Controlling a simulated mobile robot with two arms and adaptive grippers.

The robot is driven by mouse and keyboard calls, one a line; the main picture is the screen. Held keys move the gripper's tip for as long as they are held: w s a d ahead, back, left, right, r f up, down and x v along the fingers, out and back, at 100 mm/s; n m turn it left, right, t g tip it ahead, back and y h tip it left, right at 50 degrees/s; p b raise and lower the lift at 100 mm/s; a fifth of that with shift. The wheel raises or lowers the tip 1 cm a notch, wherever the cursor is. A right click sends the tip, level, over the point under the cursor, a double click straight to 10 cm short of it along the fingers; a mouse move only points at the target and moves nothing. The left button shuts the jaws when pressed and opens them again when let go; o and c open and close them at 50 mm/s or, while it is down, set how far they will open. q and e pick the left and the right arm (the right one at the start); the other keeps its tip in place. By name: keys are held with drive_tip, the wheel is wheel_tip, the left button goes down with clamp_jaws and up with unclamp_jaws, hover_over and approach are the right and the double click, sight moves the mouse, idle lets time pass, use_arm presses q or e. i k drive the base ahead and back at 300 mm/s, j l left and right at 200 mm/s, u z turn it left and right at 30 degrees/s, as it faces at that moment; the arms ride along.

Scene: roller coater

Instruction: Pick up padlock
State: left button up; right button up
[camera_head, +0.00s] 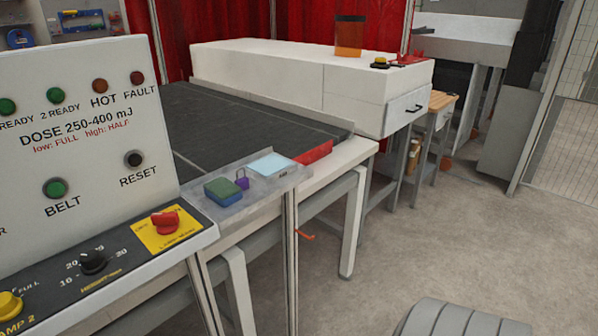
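A small purple padlock (242,183) with its shackle upward stands on a narrow grey shelf (262,197) at the side of the machine. It sits between a green-topped block (223,191) on its left and a pale blue flat item (272,165) on its right. Neither of my grippers shows in the head view. Nothing is touching the padlock from above.
A control panel (82,135) with buttons and a red switch (166,222) rises at the left. A dark conveyor belt (215,122) and a white housing (300,75) lie behind the shelf. Open floor (440,240) lies to the right.

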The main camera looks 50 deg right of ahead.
sight(244, 182)
drive_tip(key=z, duration=1.25)
drive_tip(key=i+l+u, duration=0.1)
drive_tip(key=u, duration=0.25)
drive_tip(key=l+u, duration=0.35)
drive_tip(key=i+l+u, duration=0.25)
drive_tip(key=l, duration=0.95)
drive_tip(key=l+u, duration=0.3)
drive_tip(key=l, duration=0.85)
